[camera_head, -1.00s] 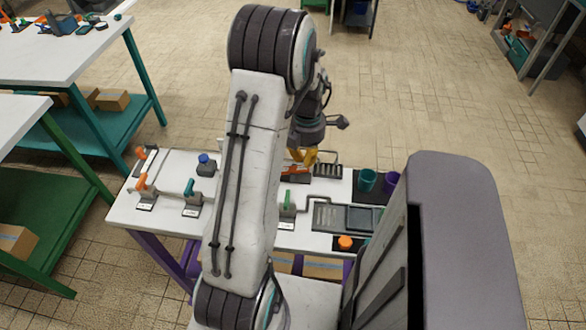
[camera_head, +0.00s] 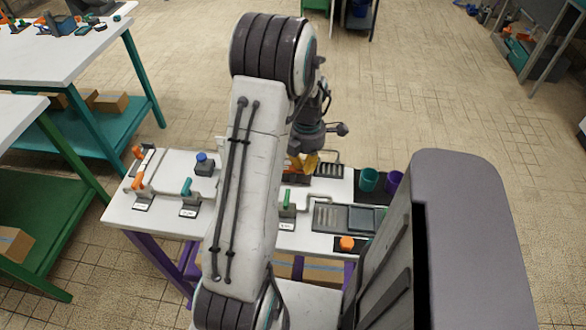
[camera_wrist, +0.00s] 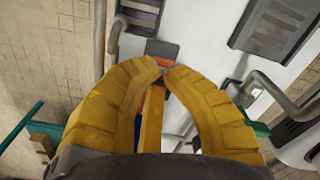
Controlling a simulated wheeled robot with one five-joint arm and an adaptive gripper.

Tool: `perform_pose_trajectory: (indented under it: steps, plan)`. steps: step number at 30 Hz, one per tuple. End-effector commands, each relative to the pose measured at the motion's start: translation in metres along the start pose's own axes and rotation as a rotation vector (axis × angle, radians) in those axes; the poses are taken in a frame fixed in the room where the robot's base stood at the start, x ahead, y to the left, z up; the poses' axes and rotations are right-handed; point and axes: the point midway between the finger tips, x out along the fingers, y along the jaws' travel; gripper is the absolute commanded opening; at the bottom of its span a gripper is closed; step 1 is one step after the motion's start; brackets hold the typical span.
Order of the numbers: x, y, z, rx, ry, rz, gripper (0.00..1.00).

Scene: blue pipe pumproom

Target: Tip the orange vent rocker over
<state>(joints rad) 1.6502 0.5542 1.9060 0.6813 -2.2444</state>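The orange vent rocker (camera_wrist: 163,62) shows in the wrist view as a small orange-red piece beside a grey block, just past my fingertips. In the head view, a bit of orange (camera_head: 290,178) shows below my gripper, mostly hidden by the arm and fingers. My gripper (camera_wrist: 165,70) has yellow fingers that curve in and nearly meet at the tips, with no object visible between the tips. It points down over the table in the head view (camera_head: 303,163). The fingertips overlap the rocker's near edge in the wrist view; whether they touch it I cannot tell.
The white table (camera_head: 305,242) holds orange levers (camera_head: 138,180), a teal lever (camera_head: 187,187), a green lever (camera_head: 287,198), a blue-topped block (camera_head: 204,165) and an orange knob (camera_head: 347,243). Teal (camera_head: 369,180) and purple cups (camera_head: 393,181) stand at right. Grey pipes (camera_wrist: 280,98) run near my gripper.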

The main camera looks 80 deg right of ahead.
Motion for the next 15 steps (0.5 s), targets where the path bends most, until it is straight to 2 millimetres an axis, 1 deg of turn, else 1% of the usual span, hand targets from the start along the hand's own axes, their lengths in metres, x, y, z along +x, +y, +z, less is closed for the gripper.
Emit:
perform_pose_trajectory:
  steps: [1, 10, 15]
  plan:
    - [0.0033, -0.0001, -0.0003, 0.0, 0.001, -0.001, 0.0]
    - [0.0127, -0.0002, -0.0004, 0.0, 0.001, -0.001, 0.0]
    - [0.0118, -0.0004, -0.0006, 0.0, 0.002, -0.002, 0.0]
